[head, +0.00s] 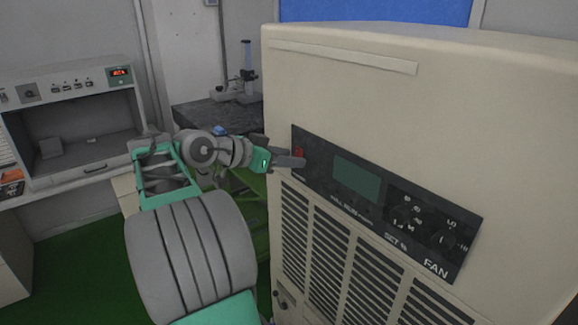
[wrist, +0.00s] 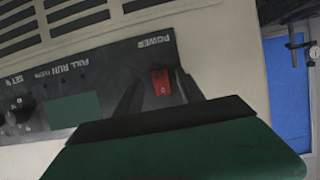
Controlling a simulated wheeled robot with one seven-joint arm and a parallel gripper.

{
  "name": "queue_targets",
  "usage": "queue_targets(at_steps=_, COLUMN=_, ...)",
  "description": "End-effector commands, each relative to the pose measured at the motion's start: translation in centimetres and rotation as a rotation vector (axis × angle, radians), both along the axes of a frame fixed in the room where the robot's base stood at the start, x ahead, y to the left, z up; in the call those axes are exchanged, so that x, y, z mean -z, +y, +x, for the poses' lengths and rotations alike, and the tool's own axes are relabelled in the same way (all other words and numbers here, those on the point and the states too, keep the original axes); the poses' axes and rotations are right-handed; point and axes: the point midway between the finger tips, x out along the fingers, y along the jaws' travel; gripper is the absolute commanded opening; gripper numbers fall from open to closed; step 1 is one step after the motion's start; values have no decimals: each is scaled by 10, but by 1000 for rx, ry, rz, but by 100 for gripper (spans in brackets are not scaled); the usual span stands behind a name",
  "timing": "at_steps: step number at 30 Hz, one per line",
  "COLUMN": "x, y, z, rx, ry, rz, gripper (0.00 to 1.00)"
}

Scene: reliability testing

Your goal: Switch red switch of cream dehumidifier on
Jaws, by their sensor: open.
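The cream dehumidifier (head: 350,90) stands on the right in the head view, with a dark control panel (head: 335,155) on its front. The red switch (head: 299,153) is at the panel's left end, partly next to my gripper (head: 300,160). In the wrist view the red switch (wrist: 161,82) shows under the upside-down word POWER, with a "0" mark on its lower part in that picture. My gripper (wrist: 160,85) is open, with one dark finger on each side of the switch in that view. Whether the fingertips touch the panel I cannot tell.
The panel also has a green display (head: 357,178) and a FAN dial (head: 447,238). Vent slots (head: 330,245) lie below it. A dark bench with a stand (head: 247,75) is behind my arm. A grey cabinet (head: 75,110) stands at the left. Green floor shows between.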

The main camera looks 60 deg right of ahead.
Motion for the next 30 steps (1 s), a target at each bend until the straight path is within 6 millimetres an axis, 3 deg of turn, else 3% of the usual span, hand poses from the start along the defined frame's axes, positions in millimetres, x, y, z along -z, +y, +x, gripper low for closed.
queue_targets(at_steps=9, x=2, y=-5, z=-2, rx=-2, ry=-1, rz=1, gripper=45)
queue_targets(at_steps=25, x=2, y=-4, z=-2, rx=-2, ry=-1, rz=1, gripper=2)
queue_targets(at_steps=30, x=2, y=-4, z=-2, rx=-2, ry=-1, rz=1, gripper=0)
